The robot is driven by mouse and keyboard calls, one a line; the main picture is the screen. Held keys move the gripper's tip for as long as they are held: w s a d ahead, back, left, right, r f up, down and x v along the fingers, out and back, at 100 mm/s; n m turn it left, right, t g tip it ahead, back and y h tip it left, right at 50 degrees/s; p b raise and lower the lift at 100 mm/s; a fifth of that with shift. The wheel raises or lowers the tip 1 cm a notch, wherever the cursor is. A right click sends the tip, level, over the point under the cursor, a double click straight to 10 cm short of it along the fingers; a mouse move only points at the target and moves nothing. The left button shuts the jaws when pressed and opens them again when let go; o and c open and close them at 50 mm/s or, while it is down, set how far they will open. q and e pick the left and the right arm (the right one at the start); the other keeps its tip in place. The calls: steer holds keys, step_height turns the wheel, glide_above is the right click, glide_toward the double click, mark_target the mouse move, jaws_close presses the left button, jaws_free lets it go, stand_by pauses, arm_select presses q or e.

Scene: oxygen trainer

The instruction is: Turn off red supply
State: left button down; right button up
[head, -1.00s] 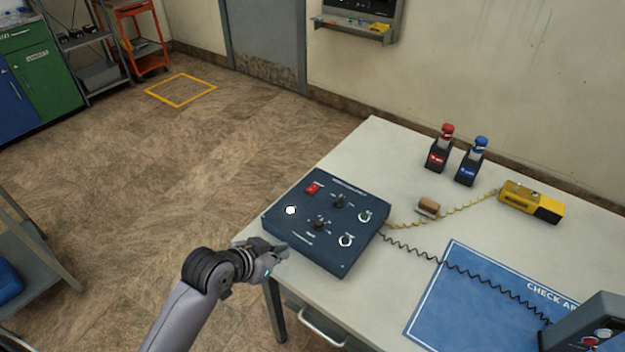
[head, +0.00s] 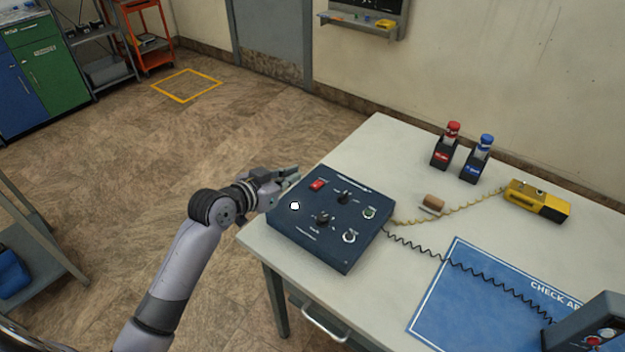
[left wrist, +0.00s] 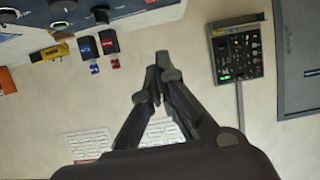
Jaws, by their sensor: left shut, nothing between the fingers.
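A dark blue control box (head: 330,243) lies on the white table. It has a red rocker switch (head: 317,185) at its far left, a lit white lamp (head: 295,206), two black knobs and two round sockets. My left gripper (head: 292,174) is shut and empty just left of the red switch, by the box's far left edge. In the left wrist view its fingers (left wrist: 160,68) meet at the tips with nothing between them. The box's edge (left wrist: 60,10) shows at the top left there. My right gripper is not in view.
On the white table (head: 390,140) stand a red bottle (head: 447,146) and a blue bottle (head: 478,158) in dark holders. A yellow device (head: 537,200), a brown block (head: 433,202), coiled cords and a blue mat (head: 440,315) are to the right.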

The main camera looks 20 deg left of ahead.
arm_select(q)
steer(key=p, duration=0.1)
glide_above(317, 184)
steer(key=s, duration=0.2)
step_height(317, 184, down, 3)
steer(key=shift+a+f, duration=0.1)
step_height(317, 184, down, 3)
steer(key=shift+s+a+f, duration=0.1)
steer(key=shift+s+f, duration=0.05)
steer(key=shift+f, duration=0.4)
